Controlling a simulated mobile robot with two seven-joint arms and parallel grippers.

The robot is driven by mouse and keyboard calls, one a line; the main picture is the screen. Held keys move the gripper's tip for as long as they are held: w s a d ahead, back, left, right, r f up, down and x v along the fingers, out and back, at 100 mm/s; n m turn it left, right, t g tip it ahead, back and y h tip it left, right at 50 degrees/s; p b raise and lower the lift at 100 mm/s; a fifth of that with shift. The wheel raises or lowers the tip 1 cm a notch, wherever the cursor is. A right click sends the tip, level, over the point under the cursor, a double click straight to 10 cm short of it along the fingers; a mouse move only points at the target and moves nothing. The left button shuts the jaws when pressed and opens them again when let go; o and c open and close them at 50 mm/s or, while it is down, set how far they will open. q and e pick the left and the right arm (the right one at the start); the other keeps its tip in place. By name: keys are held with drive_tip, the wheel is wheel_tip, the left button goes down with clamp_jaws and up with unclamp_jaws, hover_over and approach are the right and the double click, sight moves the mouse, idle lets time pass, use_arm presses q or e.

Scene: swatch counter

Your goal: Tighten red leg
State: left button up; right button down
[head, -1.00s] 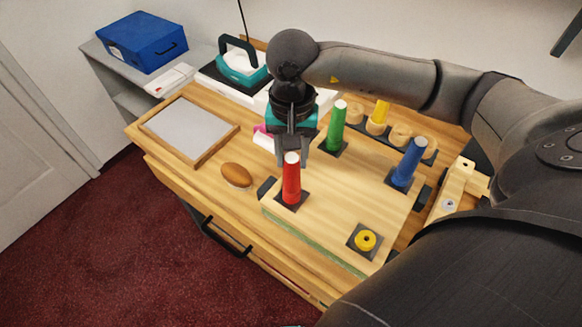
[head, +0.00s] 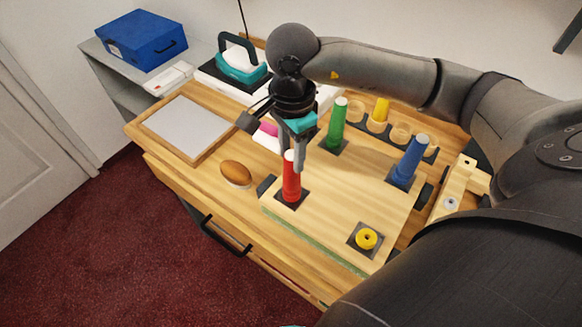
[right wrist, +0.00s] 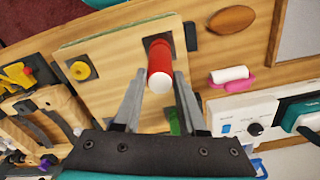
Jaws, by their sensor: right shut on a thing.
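The red leg (head: 292,186) stands upright on a dark square plate at the near-left corner of the wooden board (head: 335,220). It has a white top and also shows in the right wrist view (right wrist: 160,62). My right gripper (head: 295,162) comes down over it from above and is shut on its upper part, with one finger on each side. The gripper shows in the right wrist view too (right wrist: 158,92). I cannot tell how tightly the leg sits in its mount. My left gripper is not in view.
A green leg (head: 337,126) and a blue leg (head: 409,161) stand at other corners; a yellow ring (head: 366,239) marks the near-right corner. A yellow leg (head: 381,110) stands in the rack behind. A brown oval object (head: 236,173) and framed tray (head: 187,125) lie left.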

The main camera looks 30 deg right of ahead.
drive_tip(key=m, duration=0.5)
drive_tip(key=c, duration=0.7)
unclamp_jaws()
drive_tip(key=n+b, duration=0.1)
drive_tip(key=n, duration=0.1)
drive_tip(key=n+b, duration=0.4)
drive_tip(key=shift+f, duration=0.25)
drive_tip(key=n+b, duration=0.4)
drive_tip(key=n, duration=0.3)
drive_tip(key=shift+b, duration=0.4)
drive_tip(key=shift+r+n+b, duration=0.15)
drive_tip(key=shift+n+b, duration=0.15)
drive_tip(key=shift+n, duration=0.6)
